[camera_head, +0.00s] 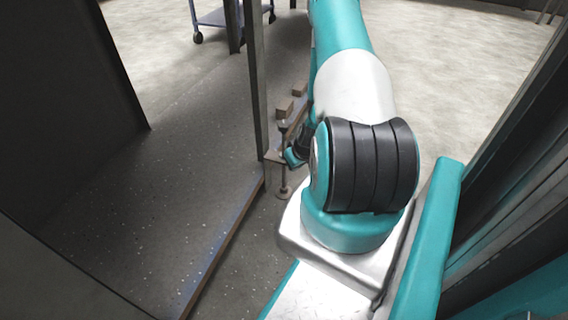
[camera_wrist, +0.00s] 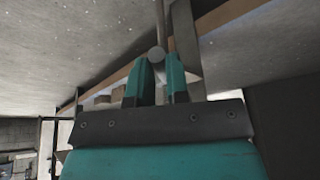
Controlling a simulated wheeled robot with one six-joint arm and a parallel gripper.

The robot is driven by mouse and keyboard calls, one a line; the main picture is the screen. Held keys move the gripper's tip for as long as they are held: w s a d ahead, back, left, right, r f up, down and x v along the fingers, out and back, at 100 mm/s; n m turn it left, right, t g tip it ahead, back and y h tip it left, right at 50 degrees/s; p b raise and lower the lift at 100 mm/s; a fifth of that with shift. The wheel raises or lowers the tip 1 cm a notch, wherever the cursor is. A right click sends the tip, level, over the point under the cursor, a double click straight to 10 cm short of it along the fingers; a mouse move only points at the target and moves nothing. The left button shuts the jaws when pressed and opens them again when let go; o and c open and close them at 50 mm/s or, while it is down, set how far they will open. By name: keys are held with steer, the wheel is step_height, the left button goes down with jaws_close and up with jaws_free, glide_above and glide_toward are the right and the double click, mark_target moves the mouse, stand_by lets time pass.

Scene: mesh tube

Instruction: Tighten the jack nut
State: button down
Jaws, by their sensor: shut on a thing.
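The jack (camera_head: 283,189) is a slim brownish upright screw with round plates at its top and foot, beside the metal post. My gripper (camera_head: 291,157) reaches it at mid-height, and part of it is hidden behind my own arm. In the wrist view the two teal fingers of my gripper (camera_wrist: 159,62) are closed on a small grey round piece, which I take to be the jack nut (camera_wrist: 157,54). The thin jack rod runs up from it in the picture. The nut's thread and its exact seating are too small to tell.
A dark upright post (camera_head: 256,80) stands close left of the jack. A brown-edged floor panel (camera_head: 215,262) runs along the left. Small wooden blocks (camera_head: 285,107) lie just beyond the jack. A blue-framed cart (camera_head: 215,17) stands far back. Open floor lies at the upper right.

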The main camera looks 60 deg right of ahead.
stand_by(0.5)
steer(key=c, duration=1.1)
jaws_free()
steer(key=p+v, duration=0.8)
steer(key=v, duration=0.9)
steer(key=shift+r, duration=0.2)
steer(key=shift+a, duration=0.15)
